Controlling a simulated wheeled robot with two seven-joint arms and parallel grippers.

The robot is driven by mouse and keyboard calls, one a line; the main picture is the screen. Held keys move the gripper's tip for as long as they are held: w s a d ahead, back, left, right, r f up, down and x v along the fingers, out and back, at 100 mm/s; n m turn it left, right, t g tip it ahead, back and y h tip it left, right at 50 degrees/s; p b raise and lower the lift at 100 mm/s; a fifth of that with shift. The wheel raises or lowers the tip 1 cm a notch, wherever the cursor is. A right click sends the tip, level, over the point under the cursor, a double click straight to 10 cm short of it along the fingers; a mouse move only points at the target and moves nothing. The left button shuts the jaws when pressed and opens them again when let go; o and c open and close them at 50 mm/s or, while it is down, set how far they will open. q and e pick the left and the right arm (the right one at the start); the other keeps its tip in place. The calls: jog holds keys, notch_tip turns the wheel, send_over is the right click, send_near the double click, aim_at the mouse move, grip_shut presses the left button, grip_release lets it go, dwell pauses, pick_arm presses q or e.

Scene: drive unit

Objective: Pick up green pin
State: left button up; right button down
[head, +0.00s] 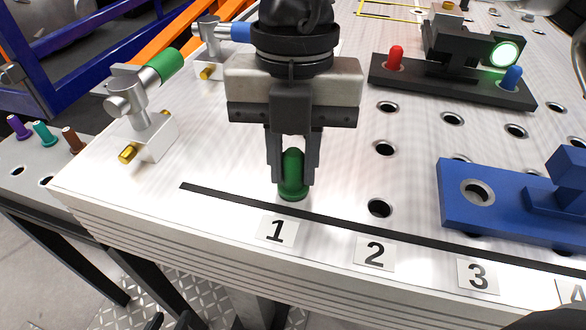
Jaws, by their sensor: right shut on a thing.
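The green pin (292,184) stands upright at the table's front left, just behind the label 1 (277,231). Its round base appears to rest at the table top; a hole under it is hidden. My right gripper (291,173) points down over the pin, with one finger on each side, and is shut on it. The gripper hides part of the pin's upper end. My left gripper is not in view.
Empty holes (380,208) lie to the right. A blue fixture (466,200) stands at the right, and a black fixture (450,82) with red and blue pins behind it. A green-capped metal clamp (140,105) stands close on the left.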

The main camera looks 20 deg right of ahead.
jog(key=shift+r, duration=0.1)
jog(key=shift+r, duration=0.5)
notch_tip(320, 180, up, 2)
jog(key=shift+r, duration=0.15)
jog(key=s+a+r+b, duration=0.1)
jog(key=s+a+r, duration=0.1)
jog(key=s+r, duration=0.7)
jog(key=s, duration=0.5)
jog(key=shift+a+r+b, duration=0.15)
jog(key=shift+r+b, duration=0.15)
jog(key=shift+b, duration=0.1)
jog(key=shift+w, duration=0.1)
